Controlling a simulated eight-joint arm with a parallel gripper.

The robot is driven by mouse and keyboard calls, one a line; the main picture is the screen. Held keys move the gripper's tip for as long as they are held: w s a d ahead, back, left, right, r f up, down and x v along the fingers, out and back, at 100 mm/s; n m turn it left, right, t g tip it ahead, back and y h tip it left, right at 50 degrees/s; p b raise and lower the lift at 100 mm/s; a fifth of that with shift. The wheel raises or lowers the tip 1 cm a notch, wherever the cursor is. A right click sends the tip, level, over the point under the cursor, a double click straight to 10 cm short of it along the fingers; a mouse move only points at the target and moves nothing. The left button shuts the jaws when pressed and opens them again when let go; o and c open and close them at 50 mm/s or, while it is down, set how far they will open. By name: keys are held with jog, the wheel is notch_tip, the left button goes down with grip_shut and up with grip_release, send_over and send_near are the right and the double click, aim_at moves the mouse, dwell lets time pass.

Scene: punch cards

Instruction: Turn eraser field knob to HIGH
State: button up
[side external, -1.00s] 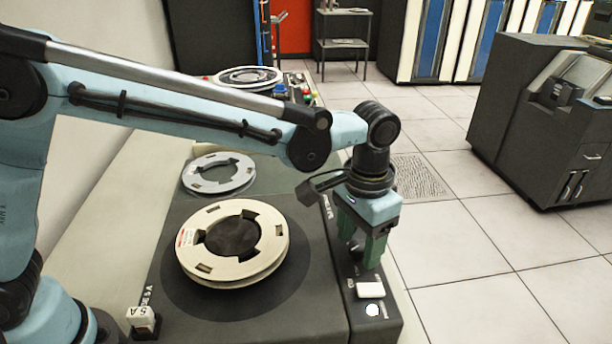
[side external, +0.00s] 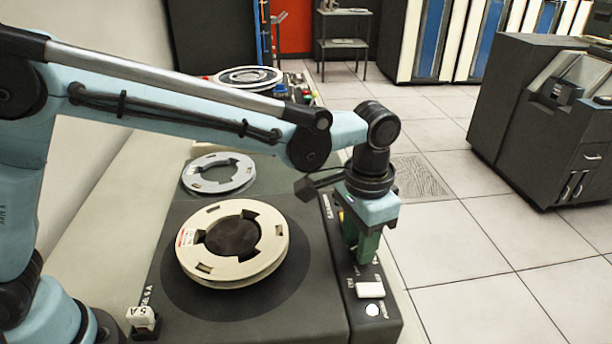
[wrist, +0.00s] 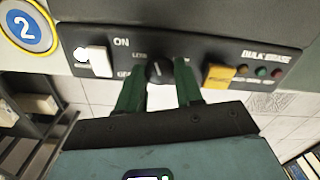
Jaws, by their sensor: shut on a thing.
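The eraser field knob (wrist: 158,71) is a small dark round knob with a pale pointer line, on the dark bulk eraser panel (wrist: 125,62). In the wrist view its pointer line stands near upright in the picture, tilted a little left. My gripper (wrist: 160,76) has its two green fingers on either side of the knob, shut on it. In the side view my gripper (side external: 361,254) reaches down to the right-hand control strip, and its fingers hide the knob. The printing around the knob is partly covered by the fingers, so I cannot read the whole scale.
A white switch (wrist: 97,60) marked ON and a yellow button (wrist: 219,77) flank the knob. A cream reel (side external: 272,240) lies on the eraser top. Open tiled floor (side external: 480,240) is to the right.

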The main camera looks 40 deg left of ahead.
jog(key=m, duration=1)
jog(key=shift+m, duration=0.3)
dwell(0.4)
jog(key=o, duration=1)
jog(key=shift+o, duration=0.2)
notch_tip(320, 180, up, 12)
